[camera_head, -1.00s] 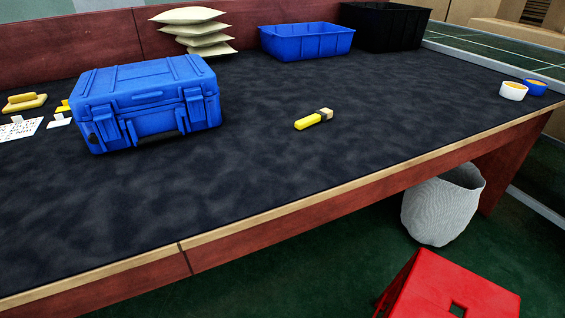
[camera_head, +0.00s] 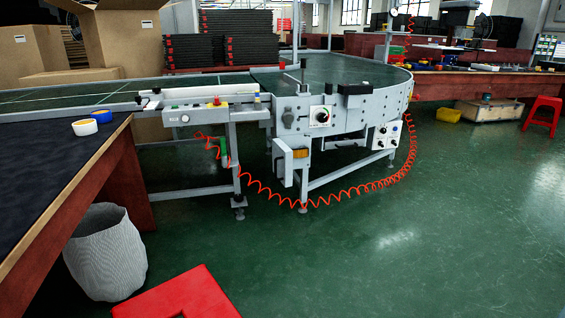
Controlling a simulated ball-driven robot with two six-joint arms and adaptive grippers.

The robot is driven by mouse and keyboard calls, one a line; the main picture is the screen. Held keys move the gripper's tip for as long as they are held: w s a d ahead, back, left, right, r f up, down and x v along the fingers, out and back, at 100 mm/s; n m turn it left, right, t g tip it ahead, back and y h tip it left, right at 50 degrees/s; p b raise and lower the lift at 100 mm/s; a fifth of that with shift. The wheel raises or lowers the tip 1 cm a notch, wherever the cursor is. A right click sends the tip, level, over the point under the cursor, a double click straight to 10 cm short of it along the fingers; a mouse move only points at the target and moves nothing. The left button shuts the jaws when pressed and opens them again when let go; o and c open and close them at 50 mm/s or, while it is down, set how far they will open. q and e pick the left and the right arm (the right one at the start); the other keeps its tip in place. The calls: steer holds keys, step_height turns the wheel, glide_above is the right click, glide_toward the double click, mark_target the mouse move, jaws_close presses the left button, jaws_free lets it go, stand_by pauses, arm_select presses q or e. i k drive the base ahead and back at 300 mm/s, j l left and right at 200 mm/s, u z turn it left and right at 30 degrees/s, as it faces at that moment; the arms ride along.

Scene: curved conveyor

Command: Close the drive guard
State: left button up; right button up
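The curved conveyor (camera_head: 345,85) stands in the middle distance, with a green belt and a grey frame. On its near side is a grey drive housing (camera_head: 290,118) with a black knob on a white plate (camera_head: 320,116). Below the housing, a light grey box-like part (camera_head: 284,163) sticks out beside an orange item (camera_head: 300,153). This may be the drive guard, but at this distance I cannot tell it or its position for certain. Neither of my grippers is in view.
A dark-topped table (camera_head: 60,160) is at the left, with tape rolls (camera_head: 85,127) on it. A white ribbed bin (camera_head: 105,255) and a red stool (camera_head: 180,295) stand in front. A red coiled cable (camera_head: 300,203) hangs low by the conveyor. Green floor (camera_head: 430,240) is clear at right.

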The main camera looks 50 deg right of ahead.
mark_target(281, 154)
steer(key=z, duration=1.5)
steer(key=i+l, duration=0.15)
